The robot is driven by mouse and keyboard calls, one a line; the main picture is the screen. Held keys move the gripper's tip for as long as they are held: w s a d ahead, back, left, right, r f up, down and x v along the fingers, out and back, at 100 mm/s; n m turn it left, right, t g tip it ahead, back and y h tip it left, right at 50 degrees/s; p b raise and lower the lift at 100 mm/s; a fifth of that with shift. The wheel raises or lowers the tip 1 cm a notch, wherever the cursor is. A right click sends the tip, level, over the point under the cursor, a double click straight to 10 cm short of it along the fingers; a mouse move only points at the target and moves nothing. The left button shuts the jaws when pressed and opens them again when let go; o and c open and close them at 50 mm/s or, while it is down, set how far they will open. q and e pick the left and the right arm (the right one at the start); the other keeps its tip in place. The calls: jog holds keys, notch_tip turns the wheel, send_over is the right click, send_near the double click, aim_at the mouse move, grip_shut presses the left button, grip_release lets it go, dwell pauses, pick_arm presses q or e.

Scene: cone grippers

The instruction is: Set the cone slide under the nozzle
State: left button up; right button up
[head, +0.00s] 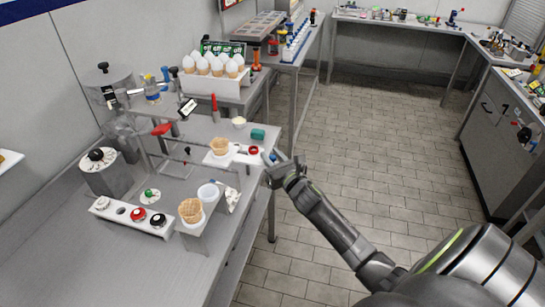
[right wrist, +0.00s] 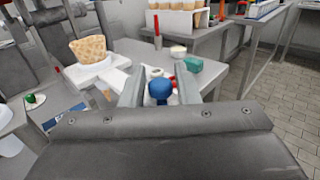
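The cone slide is a pale, flat slide (head: 240,156) on the steel counter, with a waffle cone (head: 219,147) upright at its left end. A red ring (head: 253,150) and a blue knob (head: 272,157) are at its right end. The cone also shows in the right wrist view (right wrist: 88,50). My right gripper (head: 272,168) is at the knob; in the right wrist view its fingers stand on either side of the blue knob (right wrist: 160,89), with a narrow gap showing. A dispenser frame with a red handle (head: 161,130) stands behind the cone; its nozzle is not clearly visible. My left gripper is out of view.
A second waffle cone (head: 191,211) stands in a holder at the front, beside a white cup (head: 208,192). A green block (head: 258,134) and a small bowl (head: 239,122) lie behind the slide. A white rack (head: 214,84) holds several cones. The floor to the right is clear.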

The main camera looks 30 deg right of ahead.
aim_at(247, 159)
grip_shut()
jog(key=shift+w+a+r, duration=0.1)
jog(key=shift+w+a, duration=0.15)
jog(key=shift+w, duration=0.05)
jog(key=w+a, duration=0.2)
jog(key=w, duration=0.1)
jog(key=w+a, duration=0.2)
jog(key=a, duration=0.1)
jog(key=shift+w+p, duration=0.3)
jog(key=shift+w, duration=0.1)
jog(key=shift+d, duration=0.1)
jog(key=shift+s, duration=0.1)
jog(key=shift+o, duration=1.6)
grip_release()
